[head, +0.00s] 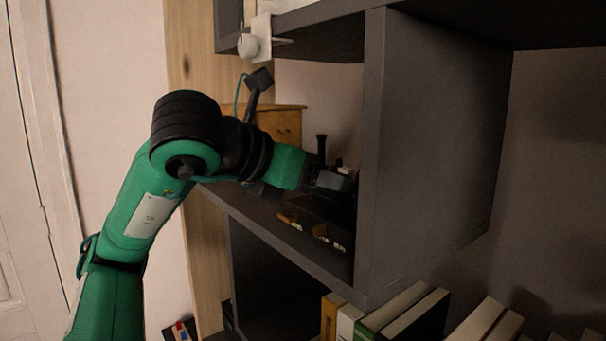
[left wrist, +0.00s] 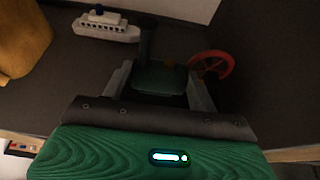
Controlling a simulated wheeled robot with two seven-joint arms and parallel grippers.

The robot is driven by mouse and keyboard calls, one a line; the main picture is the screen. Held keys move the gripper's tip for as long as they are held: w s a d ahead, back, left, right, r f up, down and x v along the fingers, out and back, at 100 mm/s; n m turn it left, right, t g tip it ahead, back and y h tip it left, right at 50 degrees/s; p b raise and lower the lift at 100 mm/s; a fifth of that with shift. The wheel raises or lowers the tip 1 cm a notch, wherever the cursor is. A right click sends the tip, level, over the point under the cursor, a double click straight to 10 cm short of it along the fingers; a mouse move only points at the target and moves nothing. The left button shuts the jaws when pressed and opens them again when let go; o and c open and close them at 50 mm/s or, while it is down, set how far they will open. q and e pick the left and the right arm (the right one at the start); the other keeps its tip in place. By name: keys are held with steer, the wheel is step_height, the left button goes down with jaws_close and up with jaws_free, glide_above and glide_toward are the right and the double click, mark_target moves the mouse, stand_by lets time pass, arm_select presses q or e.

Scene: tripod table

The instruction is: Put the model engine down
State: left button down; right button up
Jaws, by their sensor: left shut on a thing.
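The model engine has a dark chimney, a green body (left wrist: 160,78) and a red spoked wheel (left wrist: 211,66) in the left wrist view. In the head view only its dark chimney (head: 321,147) shows clearly; the rest is hidden by my gripper and shadow. My left gripper (left wrist: 160,92) has one finger on each side of the green body and is shut on it. In the head view the gripper (head: 335,183) is inside the grey shelf compartment, just above its board (head: 262,208). I cannot tell whether the engine touches the board. My right gripper is not in view.
A white toy ship (left wrist: 106,27) stands behind the engine, to the left. A wooden box (head: 283,124) sits at the compartment's back left. A thick upright panel (head: 373,150) closes the right side. Small orange-brown items (head: 290,221) lie near the front edge. Books (head: 395,310) stand below.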

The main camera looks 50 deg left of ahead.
arm_select(q)
steer(key=shift+w+d+r, duration=0.1)
steer(key=shift+w+r, duration=0.05)
steer(key=shift+w, duration=1.1)
steer(key=shift+w+f, duration=0.25)
steer(key=shift+f, duration=0.15)
steer(key=shift+s, duration=0.25)
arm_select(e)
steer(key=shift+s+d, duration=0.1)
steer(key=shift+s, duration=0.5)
arm_select(q)
steer(key=shift+w, duration=0.1)
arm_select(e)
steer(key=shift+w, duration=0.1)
arm_select(q)
steer(key=shift+f, duration=0.1)
steer(key=c, duration=0.8)
jaws_free()
steer(key=shift+f, duration=0.1)
steer(key=o, duration=0.4)
steer(key=shift+c, duration=0.2)
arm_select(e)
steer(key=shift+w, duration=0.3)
